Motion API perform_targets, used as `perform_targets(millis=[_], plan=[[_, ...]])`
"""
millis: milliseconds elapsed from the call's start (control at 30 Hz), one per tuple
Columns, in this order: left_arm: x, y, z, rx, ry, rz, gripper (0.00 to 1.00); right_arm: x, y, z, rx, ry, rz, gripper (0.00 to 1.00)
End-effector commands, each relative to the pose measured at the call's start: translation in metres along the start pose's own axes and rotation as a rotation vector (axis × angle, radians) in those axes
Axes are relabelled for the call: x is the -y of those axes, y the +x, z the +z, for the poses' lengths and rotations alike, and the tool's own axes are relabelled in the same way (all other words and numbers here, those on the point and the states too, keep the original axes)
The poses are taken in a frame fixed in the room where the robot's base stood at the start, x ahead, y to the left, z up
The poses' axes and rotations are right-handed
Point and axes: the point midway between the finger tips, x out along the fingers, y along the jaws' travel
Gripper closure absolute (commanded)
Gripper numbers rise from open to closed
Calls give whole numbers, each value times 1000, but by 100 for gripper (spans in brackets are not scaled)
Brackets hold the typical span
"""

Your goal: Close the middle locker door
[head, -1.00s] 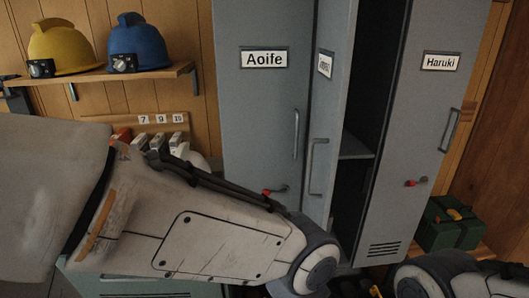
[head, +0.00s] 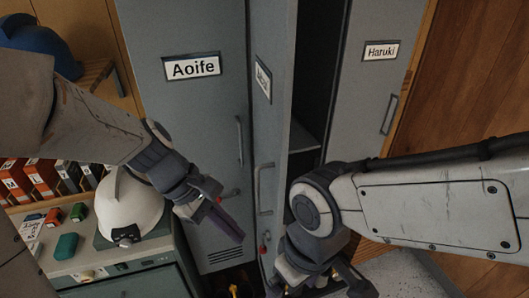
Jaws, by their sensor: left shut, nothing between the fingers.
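The middle locker door (head: 272,130) stands open, swung out and seen at a steep angle, with a name plate too slanted to read and a long handle (head: 264,190). Behind it the dark locker inside and a shelf (head: 302,137) show. My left gripper (head: 228,222) is shut and empty, in front of the lower Aoife door (head: 200,115), left of the open door. My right gripper (head: 345,282) is low at the bottom edge, right of the open door; its fingers are partly hidden and cut off, so I cannot tell their state.
The Haruki locker door (head: 355,90) is shut on the right. A white helmet (head: 128,205) sits on a cabinet at the left, near small coloured items. A blue helmet (head: 40,45) is on a shelf above. My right forearm covers the lower Haruki door.

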Motion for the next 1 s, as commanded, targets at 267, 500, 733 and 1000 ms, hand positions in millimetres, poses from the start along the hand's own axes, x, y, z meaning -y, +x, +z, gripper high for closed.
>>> perform_targets(millis=[267,500,733,1000], plan=[[-56,-84,-30,159,-620,243,100,4,-53,-3,1,-1,0,0],[-66,-65,-31,180,-667,255,100,4,-55,-3,1,-1,0,0],[-80,-17,-27,178,-664,251,100,4,-58,-3,1,-2,0,0],[-102,18,-11,175,-659,255,100,5,-71,-4,1,-4,0,0]])
